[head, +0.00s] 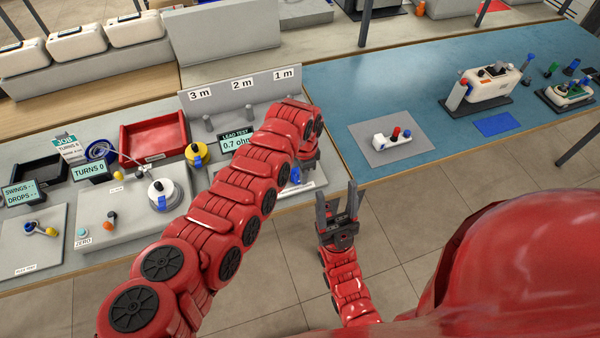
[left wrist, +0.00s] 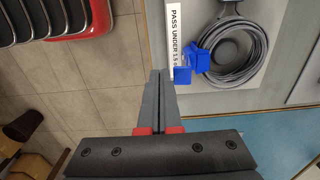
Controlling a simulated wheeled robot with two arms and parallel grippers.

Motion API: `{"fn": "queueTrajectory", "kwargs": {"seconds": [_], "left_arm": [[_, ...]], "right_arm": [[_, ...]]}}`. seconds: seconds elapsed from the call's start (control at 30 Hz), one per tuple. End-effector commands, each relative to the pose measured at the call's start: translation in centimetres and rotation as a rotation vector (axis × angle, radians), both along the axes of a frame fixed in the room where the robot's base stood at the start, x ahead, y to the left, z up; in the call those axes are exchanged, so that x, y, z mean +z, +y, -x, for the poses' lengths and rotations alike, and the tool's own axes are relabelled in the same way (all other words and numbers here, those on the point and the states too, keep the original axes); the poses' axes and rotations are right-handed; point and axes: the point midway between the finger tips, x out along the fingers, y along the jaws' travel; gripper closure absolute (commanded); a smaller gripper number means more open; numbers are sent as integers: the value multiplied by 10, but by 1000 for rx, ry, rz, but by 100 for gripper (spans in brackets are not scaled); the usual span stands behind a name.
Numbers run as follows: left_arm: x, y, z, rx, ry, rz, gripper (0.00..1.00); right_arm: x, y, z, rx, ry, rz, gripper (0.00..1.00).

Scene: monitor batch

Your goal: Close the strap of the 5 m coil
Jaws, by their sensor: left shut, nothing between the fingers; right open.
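A grey cable coil (left wrist: 262,45) lies on a light plate in the left wrist view. Blue pieces (left wrist: 205,48), which look like a strap or clip, sit at its left side. I cannot tell whether they are closed, and no length label shows on the coil. My left gripper (left wrist: 160,74) is shut and empty, its tips just left of the lower blue piece. In the head view my left arm hides most of this spot; a small blue piece (head: 295,175) shows beside it. My right gripper (head: 337,200) is open and empty over the floor, in front of the benches.
A lead test display (head: 236,142) reads 0.7 ohm. Behind it stands a panel (head: 262,98) marked 3 m, 2 m and 1 m. A white reel (head: 163,194), red tray (head: 153,138) and blue coil (head: 101,151) are on the left. The blue mat (head: 420,90) has free room.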

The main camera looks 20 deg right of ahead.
Motion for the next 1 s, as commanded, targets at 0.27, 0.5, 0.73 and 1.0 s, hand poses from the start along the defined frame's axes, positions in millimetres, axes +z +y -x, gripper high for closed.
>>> {"fn": "queueTrajectory", "kwargs": {"seconds": [0.27, 0.5, 0.73, 1.0], "left_arm": [[-2, 0, -5, 0, -2, 1, 100], [-1, 0, -12, 0, 0, -1, 100], [4, 1, -17, 0, -1, -1, 100], [6, 1, -17, 0, 0, 0, 100]], "right_arm": [[-15, 0, 0, 0, 0, 0, 40], [-34, 0, 0, 0, 0, 0, 40], [-46, 0, 0, 0, 0, 0, 40], [-44, 0, 0, 0, 0, 0, 40]]}}
